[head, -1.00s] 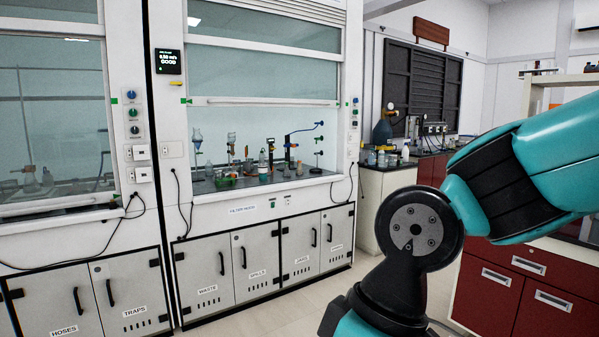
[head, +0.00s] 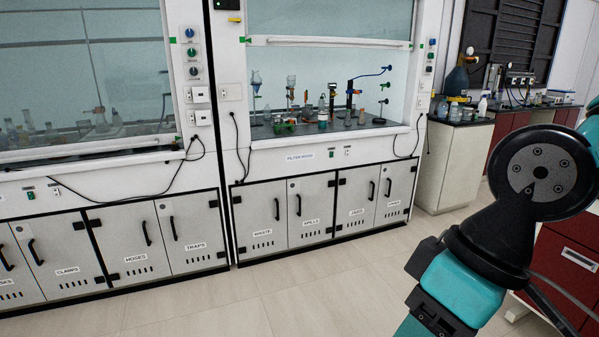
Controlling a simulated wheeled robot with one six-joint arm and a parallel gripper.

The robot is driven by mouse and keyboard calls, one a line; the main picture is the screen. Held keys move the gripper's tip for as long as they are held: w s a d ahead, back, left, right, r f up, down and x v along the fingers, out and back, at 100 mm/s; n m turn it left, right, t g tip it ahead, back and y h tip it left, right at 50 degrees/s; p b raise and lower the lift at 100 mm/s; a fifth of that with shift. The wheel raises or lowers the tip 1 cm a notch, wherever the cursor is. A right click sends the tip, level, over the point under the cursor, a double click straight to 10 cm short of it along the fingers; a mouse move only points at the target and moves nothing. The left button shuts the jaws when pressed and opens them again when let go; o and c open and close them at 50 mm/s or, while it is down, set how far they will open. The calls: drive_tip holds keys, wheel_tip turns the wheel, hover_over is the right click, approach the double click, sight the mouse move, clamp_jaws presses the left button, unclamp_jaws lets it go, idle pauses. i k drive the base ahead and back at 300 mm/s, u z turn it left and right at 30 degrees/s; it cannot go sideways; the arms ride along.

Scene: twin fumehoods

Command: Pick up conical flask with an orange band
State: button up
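I cannot make out for certain a conical flask with an orange band; the glassware is small and far off. In the right fumehood, several small vessels and stands, among them a bottle with a teal lower part (head: 323,119), crowd the worktop (head: 262,133). In the left fumehood, pale flask-like glassware (head: 101,120) stands behind the glass; no band can be told there. My gripper is out of view. Only links of my arm show at the right, far in front of the hoods.
The right hood's sash (head: 330,42) is raised, leaving an opening above the worktop. Grey cabinets (head: 312,210) stand below the hoods. Black cables (head: 120,210) hang in front. A side bench (head: 455,165) and red drawers (head: 575,262) are at the right. The tiled floor (head: 250,305) ahead is clear.

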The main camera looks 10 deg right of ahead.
sight(361, 120)
drive_tip(key=z, duration=0.6)
drive_tip(key=i, duration=4.9)
drive_tip(key=u, duration=0.5)
